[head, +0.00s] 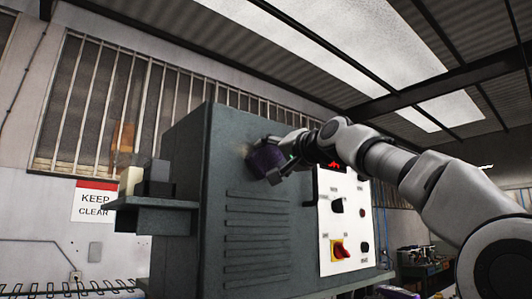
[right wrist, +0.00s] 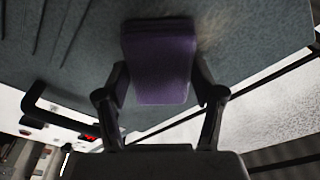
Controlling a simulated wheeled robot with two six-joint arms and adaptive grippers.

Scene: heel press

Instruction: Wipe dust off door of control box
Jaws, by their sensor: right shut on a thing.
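The control box (head: 190,150) is a grey-green cabinet in the middle of the head view. Its door (head: 255,215) has several horizontal louvre slots and also shows in the right wrist view (right wrist: 75,65). A tan dust patch (head: 243,149) lies on the upper door; in the right wrist view dust (right wrist: 215,30) shows beside the cloth. My right gripper (head: 275,175) is shut on a purple cloth or pad (head: 264,160), held at the upper door beside the dust. In the right wrist view the purple pad (right wrist: 158,60) sits between both fingers. My left gripper is not in view.
A white control panel (head: 345,220) with a red-yellow switch (head: 340,249) and dark knobs is right of the louvres, below my right arm. A side shelf (head: 150,202) holds a dark block and a pale block. A black handle (right wrist: 40,105) sticks out near the panel.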

